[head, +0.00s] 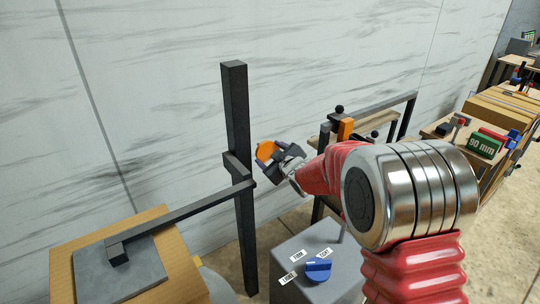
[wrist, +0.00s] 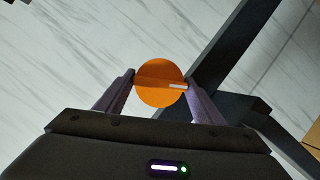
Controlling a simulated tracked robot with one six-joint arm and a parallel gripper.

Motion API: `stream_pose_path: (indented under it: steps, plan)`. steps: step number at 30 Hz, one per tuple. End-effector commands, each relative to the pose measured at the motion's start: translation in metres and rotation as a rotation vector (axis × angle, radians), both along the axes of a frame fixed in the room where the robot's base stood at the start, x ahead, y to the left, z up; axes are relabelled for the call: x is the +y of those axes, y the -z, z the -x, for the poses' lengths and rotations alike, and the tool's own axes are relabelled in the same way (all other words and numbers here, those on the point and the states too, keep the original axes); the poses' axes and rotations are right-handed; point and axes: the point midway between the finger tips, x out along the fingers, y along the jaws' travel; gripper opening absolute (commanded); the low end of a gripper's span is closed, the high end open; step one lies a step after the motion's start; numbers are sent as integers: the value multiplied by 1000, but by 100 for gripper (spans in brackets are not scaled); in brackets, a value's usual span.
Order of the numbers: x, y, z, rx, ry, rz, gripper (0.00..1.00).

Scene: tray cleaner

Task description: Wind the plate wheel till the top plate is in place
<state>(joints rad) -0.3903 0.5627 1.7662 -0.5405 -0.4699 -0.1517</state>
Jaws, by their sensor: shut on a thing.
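The plate wheel, an orange disc (head: 266,149) with a raised bar and a white mark, is beside the dark upright post (head: 235,110). In the wrist view the orange wheel (wrist: 158,72) sits between my two fingertips, its bar running roughly crosswise with the white mark at the right. My gripper (head: 271,156) is shut on the wheel's bar; it also shows in the wrist view (wrist: 160,85). A grey flat plate (head: 90,264) lies at the lower left over a wooden block (head: 180,281), under the end of a dark bar (head: 185,212) from the post. Whether they touch is unclear.
A grey box with a blue knob (head: 318,270) and small white labels stands below my arm. Behind it are a dark frame (head: 376,106) and an orange block (head: 345,129). A bench with a green "90 mm" block (head: 486,144) is at the right. A marbled wall stands behind.

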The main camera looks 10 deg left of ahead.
Motion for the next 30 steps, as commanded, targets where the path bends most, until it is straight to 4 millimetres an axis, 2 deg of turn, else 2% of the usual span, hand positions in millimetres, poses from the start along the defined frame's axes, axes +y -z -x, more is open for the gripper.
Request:
stream_pose_path:
  steps: [19,30]
  plan:
    - [0,-1,-1,151,0,-136,40]
    - [0,-1,-1,166,0,-147,40]
